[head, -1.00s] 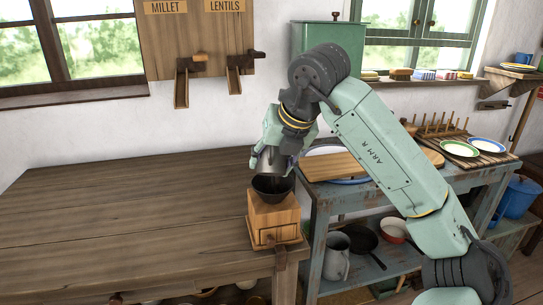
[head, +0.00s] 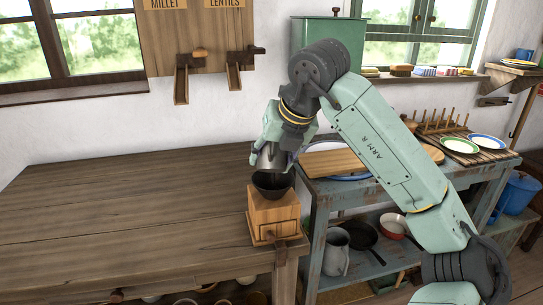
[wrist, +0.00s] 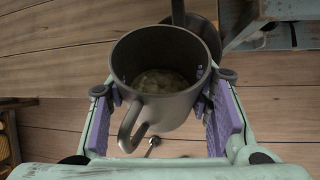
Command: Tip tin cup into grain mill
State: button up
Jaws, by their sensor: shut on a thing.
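The grain mill is a wooden box (head: 272,215) with a dark bowl-shaped hopper (head: 272,190) on top, at the right front corner of the wooden table. My gripper (head: 273,150) is right over the hopper, shut on the grey tin cup (head: 267,157). In the wrist view the cup (wrist: 165,108) sits between the purple finger pads, its handle toward the bottom left. Greenish grain lies inside the cup (wrist: 160,82). Part of the dark hopper (wrist: 208,30) shows behind the cup. I cannot see any grain falling, and the hopper's inside is mostly hidden.
The wooden table (head: 120,215) is bare to the left. A blue-grey shelf stand on the right holds a cutting board (head: 335,163), plates (head: 487,142) and, below, a grey jug (head: 336,252). Wall chutes (head: 182,80) and a green bin (head: 325,35) are behind.

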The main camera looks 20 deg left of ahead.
jog(key=shift+r+g+p, duration=0.2)
jog(key=shift+g+p, duration=0.2)
jog(key=shift+p, duration=0.4)
jog(key=shift+f+g+h+p, duration=0.2)
jog(key=shift+g+h+p, duration=0.25)
jog(key=shift+p, duration=0.4)
jog(key=shift+m+g+p, duration=0.3)
jog(key=shift+g+p, duration=0.55)
jog(key=shift+p, duration=0.75)
jog(key=shift+h, duration=0.25)
jog(key=shift+g+p, duration=0.3)
jog(key=shift+f+g, duration=0.2)
jog(key=shift+g, duration=0.6)
jog(key=shift+h, duration=0.3)
